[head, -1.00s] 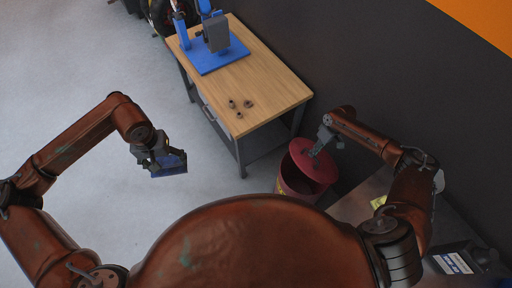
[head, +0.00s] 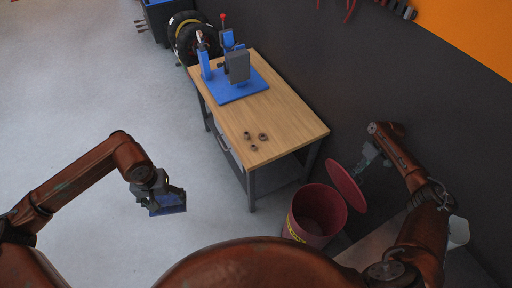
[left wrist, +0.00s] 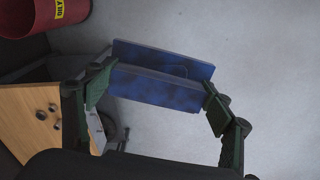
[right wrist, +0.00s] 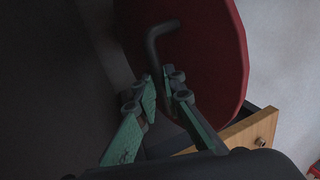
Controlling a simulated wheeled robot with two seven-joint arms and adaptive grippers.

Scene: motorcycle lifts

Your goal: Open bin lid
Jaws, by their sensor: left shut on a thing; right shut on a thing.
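The red bin (head: 316,216) stands on the floor by the wooden table, its round mouth showing. Its red lid (head: 346,187) stands steeply tilted at the bin's right side, clear of most of the mouth. My right gripper (head: 366,163) is shut on the lid's bent handle; in the right wrist view the handle (right wrist: 157,42) rises from between the fingers (right wrist: 162,92) against the red lid (right wrist: 205,60). In the left wrist view the fingers (left wrist: 158,92) span this blue object (left wrist: 165,75).
The wooden table (head: 285,115) holds a blue press-like fixture (head: 237,88) and several small brown rings (head: 254,148). A dark wall runs behind the bin and my right arm. A tyre (head: 188,38) stands at the back. The floor at left is clear.

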